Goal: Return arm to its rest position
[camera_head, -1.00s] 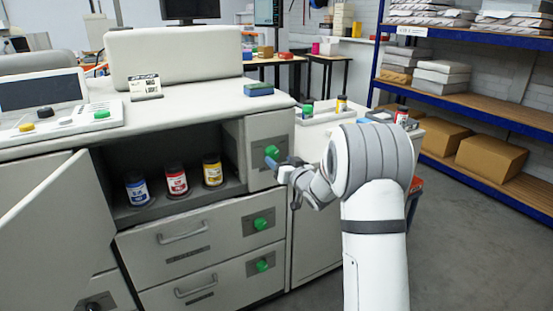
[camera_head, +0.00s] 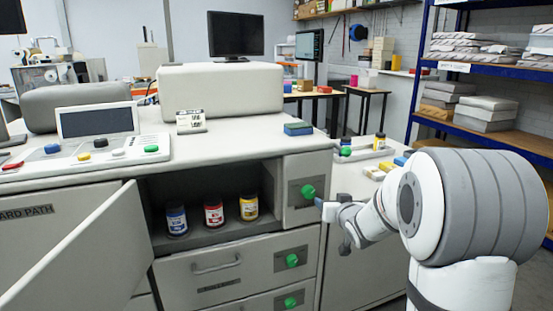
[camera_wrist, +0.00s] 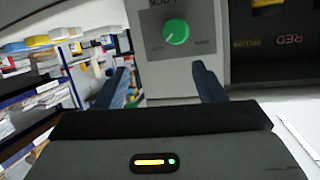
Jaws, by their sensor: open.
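My arm reaches in from the right in the head view, and my gripper (camera_head: 330,212) is close in front of the machine's small upper panel (camera_head: 298,210) with a green knob (camera_head: 308,192). In the wrist view my gripper (camera_wrist: 160,88) shows two dark fingers spread apart with nothing between them. The green knob (camera_wrist: 176,32) shows beyond the fingertips, apart from them. The gripper is open and empty.
An open door (camera_head: 75,262) stands out at the left. Blue, red and yellow bottles (camera_head: 213,216) stand in the open compartment. Drawers (camera_head: 225,262) with green knobs lie below. A side cabinet (camera_head: 360,240) is behind my arm, and blue shelving (camera_head: 470,122) stands at the right.

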